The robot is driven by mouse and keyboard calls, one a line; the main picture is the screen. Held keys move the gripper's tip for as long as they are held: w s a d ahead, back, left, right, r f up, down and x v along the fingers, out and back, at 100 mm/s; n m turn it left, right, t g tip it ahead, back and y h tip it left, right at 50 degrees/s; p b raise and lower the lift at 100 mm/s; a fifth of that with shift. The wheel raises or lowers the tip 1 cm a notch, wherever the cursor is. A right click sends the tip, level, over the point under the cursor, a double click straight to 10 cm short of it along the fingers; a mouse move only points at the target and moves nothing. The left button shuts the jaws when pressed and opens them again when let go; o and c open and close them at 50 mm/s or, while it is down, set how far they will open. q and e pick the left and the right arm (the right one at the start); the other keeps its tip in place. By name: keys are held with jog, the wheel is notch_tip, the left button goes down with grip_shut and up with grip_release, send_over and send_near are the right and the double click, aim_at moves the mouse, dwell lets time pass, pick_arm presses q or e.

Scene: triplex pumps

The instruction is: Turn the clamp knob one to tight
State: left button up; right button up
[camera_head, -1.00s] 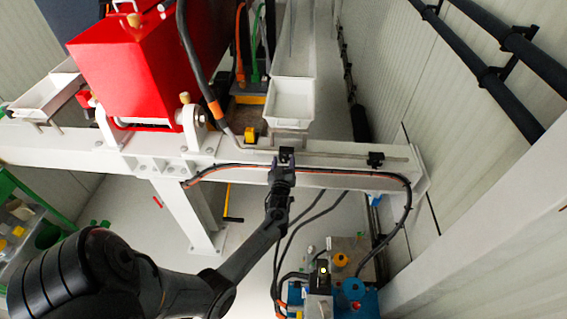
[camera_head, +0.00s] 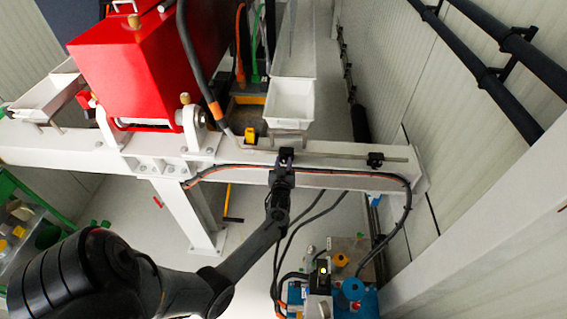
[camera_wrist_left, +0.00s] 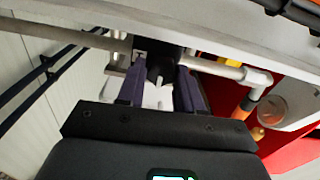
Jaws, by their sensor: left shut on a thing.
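A black clamp with a knob (camera_head: 286,152) sits on the thin grey rod (camera_head: 335,156) along the white beam. My left gripper (camera_head: 283,168) reaches up to it from below in the head view. In the left wrist view, my gripper's two purple-grey fingers (camera_wrist_left: 160,84) stand either side of the dark clamp knob (camera_wrist_left: 160,64) and are shut on it. The fingers hide part of the knob, and its turn angle cannot be read. A second black clamp (camera_head: 375,159) sits farther right on the rod. My right gripper is out of view.
The white beam (camera_head: 345,178) carries an orange and black cable below the rod. A white bin (camera_head: 291,98) stands behind the clamp, and a red housing (camera_head: 140,65) at the upper left. Blue equipment (camera_head: 354,290) stands lower right.

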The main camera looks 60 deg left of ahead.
pick_arm(q)
jog(key=m+p, duration=0.1)
jog(key=m, duration=0.4)
jog(key=shift+w+m, duration=0.1)
jog(key=shift+m, duration=0.2)
jog(key=m+p, duration=0.1)
jog(key=m, duration=0.3)
jog(key=shift+d, duration=0.1)
jog(key=m+p, duration=0.1)
jog(key=m, duration=0.4)
jog(key=shift+w+f+m+p, duration=0.15)
jog(key=shift+m+p, duration=0.15)
jog(key=shift+m, duration=1.6)
jog(key=o, duration=1)
jog(key=shift+o, duration=0.2)
jog(key=shift+f, duration=0.15)
jog(key=shift+s+f, duration=0.1)
jog(key=shift+s, duration=0.1)
